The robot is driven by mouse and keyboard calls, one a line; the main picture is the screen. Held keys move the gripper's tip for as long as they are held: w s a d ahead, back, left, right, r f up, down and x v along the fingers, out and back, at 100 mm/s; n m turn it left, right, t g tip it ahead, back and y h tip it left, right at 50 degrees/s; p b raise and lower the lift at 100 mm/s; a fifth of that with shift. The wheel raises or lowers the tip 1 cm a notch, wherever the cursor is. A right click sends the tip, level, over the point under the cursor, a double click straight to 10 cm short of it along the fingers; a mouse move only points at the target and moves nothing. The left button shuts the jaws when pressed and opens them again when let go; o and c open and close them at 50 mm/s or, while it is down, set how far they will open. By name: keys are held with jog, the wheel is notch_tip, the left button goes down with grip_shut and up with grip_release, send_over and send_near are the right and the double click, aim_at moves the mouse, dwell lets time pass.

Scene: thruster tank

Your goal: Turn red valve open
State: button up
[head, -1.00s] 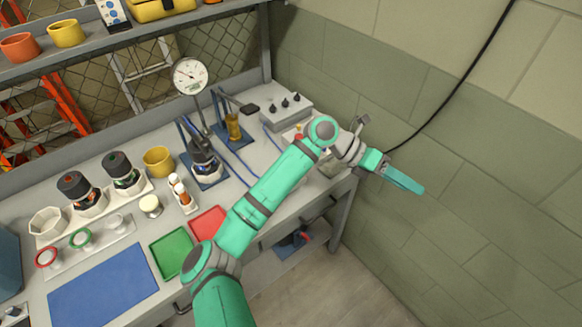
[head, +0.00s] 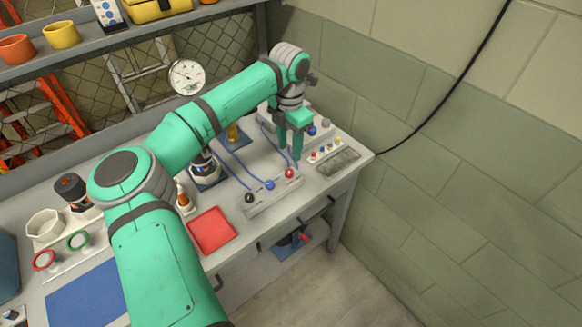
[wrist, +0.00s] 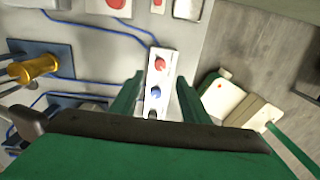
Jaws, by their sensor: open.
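The red valve knob (head: 289,173) sits at the right end of a pale strip (head: 262,200) on the bench, in line with a blue knob (head: 269,185) and a black knob (head: 249,198). My gripper (head: 290,155) is open and empty, pointing down just behind the red knob in the head view. In the wrist view the red knob (wrist: 159,64) shows just beyond the fingertips, and the blue knob (wrist: 156,92) shows between the fingers. I cannot tell the exact height gap. The knobs are not hidden; my arm covers part of the bench.
A panel with small coloured buttons (head: 324,150) stands right of the gripper. Blue hoses run over the bench. A gauge (head: 187,77) stands behind my arm, and a red tray (head: 211,231) lies at the front. The wall is close on the right.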

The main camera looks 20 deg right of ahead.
aim_at(289, 171)
notch_tip(289, 171, down, 9)
jog(key=shift+a+f, duration=0.1)
jog(key=shift+f, duration=0.1)
dwell(0.3)
jog(key=c, duration=1.1)
